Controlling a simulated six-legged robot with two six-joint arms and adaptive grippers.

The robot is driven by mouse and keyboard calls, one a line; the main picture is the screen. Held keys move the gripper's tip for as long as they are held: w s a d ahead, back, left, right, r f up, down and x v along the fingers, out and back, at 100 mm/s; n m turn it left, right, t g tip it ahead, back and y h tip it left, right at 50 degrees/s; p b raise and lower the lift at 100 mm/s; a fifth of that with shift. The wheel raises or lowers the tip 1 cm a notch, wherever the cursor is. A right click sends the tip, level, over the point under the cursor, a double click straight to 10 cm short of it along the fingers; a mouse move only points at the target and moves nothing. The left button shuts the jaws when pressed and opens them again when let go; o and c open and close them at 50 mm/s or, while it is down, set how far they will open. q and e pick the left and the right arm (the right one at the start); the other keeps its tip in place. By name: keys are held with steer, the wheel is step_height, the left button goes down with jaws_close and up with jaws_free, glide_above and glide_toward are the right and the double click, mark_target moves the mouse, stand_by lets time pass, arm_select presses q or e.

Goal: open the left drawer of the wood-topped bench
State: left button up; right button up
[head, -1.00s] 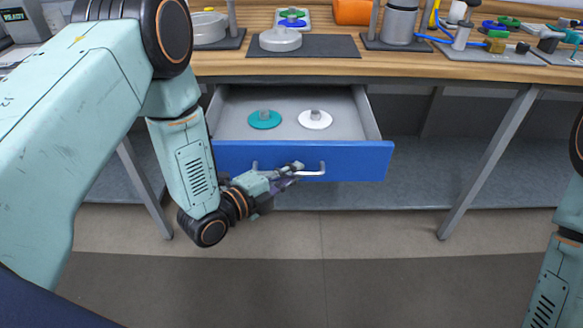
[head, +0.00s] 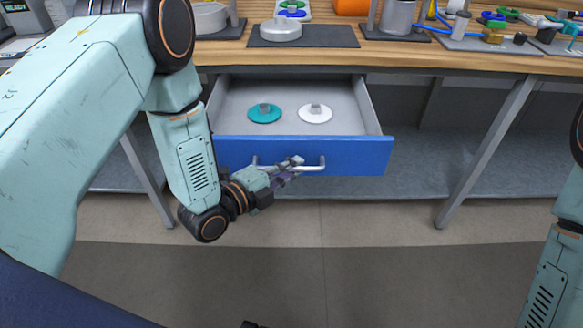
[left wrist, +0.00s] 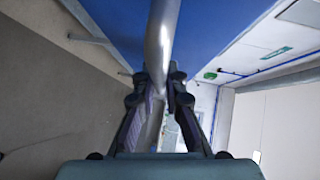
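The left drawer (head: 345,150) of the wood-topped bench (head: 420,58) has a blue front and stands pulled out, its grey inside in plain view. A teal disc (head: 264,115) and a white disc (head: 316,115) with small knobs lie in it. A silver bar handle (head: 312,168) runs across the front. My left gripper (head: 292,168) is at the handle. In the left wrist view the handle bar (left wrist: 163,35) runs between the two fingers (left wrist: 158,88), which close in on both sides of it. My right gripper is out of view; only part of my right arm shows.
The bench top holds a grey mat (head: 335,37) with a white round part, a metal canister (head: 398,17) and several fittings at the right. A slanted leg (head: 485,152) stands right of the drawer. A low grey shelf (head: 410,188) lies below. The floor in front is clear.

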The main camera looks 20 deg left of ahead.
arm_select(q)
steer(key=o, duration=0.4)
steer(key=shift+o, duration=0.2)
steer(key=shift+s+a, duration=0.1)
steer(key=v, duration=1.1)
steer(key=shift+s+a, duration=0.15)
steer(key=shift+s, duration=0.15)
steer(key=shift+r, duration=0.1)
